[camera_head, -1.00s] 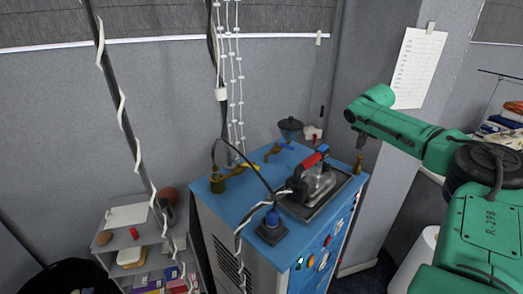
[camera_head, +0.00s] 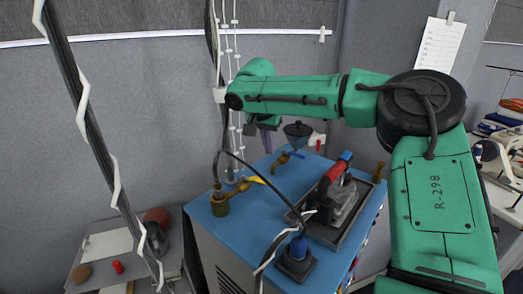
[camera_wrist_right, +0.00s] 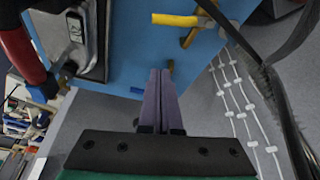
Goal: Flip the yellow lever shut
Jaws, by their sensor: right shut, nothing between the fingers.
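The yellow lever (camera_head: 254,180) sits on a brass valve at the back left of the blue cabinet top. It also shows at the top of the right wrist view (camera_wrist_right: 176,19), where its brass valve (camera_wrist_right: 197,28) is beside it. My right gripper (camera_head: 264,146) is above the back edge of the cabinet, behind the lever in the head view. My left gripper is in neither view.
An iron with a red handle (camera_head: 335,180) stands on a dark tray at the right of the blue top (camera_head: 265,222). A dark hose (camera_head: 266,182) arches across the front.

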